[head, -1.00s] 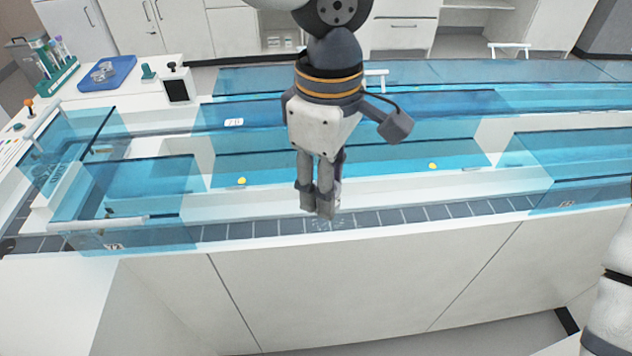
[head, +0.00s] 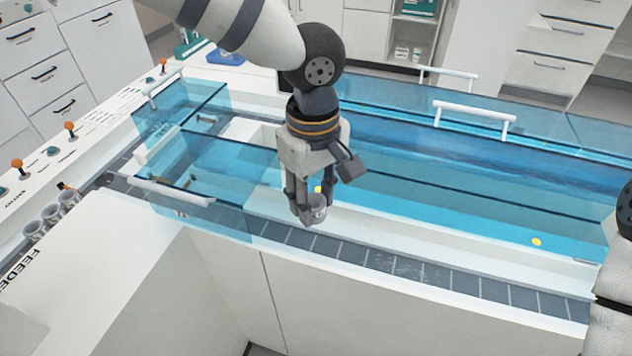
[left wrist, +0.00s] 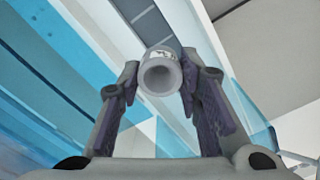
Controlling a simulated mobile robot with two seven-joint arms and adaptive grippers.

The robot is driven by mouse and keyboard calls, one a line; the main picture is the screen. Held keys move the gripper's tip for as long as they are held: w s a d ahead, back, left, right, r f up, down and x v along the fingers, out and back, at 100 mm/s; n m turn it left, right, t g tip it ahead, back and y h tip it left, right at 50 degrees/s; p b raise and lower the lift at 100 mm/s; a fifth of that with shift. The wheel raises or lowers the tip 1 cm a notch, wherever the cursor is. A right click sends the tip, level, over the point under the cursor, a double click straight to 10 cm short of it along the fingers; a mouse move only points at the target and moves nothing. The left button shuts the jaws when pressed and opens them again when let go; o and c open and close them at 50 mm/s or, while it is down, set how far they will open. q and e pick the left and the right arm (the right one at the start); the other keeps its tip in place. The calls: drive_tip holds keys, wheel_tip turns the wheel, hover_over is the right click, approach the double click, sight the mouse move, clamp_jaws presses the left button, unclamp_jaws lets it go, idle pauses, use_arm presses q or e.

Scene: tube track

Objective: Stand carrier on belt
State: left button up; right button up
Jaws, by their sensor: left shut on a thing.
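My left gripper (head: 306,214) is shut on a small grey cup-shaped carrier (head: 318,208). The carrier also shows in the left wrist view (left wrist: 159,76) between the two fingers, with its round hollow end facing the camera and a pale label on its side. The front belt (head: 380,262) is a dark segmented strip running below and past the gripper. The carrier appears at or just above the belt's line; I cannot tell if it touches. My right gripper is out of view.
Blue clear covers (head: 215,165) stand over the track to the left, and a long blue cover (head: 470,185) lies behind. Several grey carriers (head: 50,217) stand at the feeder on the left. The belt to the right of the gripper is uncovered and empty.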

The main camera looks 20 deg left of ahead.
use_arm(q)
wheel_tip(320, 180, down, 4)
drive_tip(key=shift+f+b, duration=0.1)
drive_tip(key=shift+b, duration=0.5)
drive_tip(key=shift+f, duration=1.4)
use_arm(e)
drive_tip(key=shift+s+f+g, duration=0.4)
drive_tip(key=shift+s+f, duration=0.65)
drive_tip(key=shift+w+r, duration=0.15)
use_arm(q)
drive_tip(key=shift+f, duration=0.7)
drive_tip(key=o, duration=1)
drive_tip(key=shift+c, duration=0.2)
wheel_tip(320, 180, up, 12)
drive_tip(key=shift+r, duration=0.1)
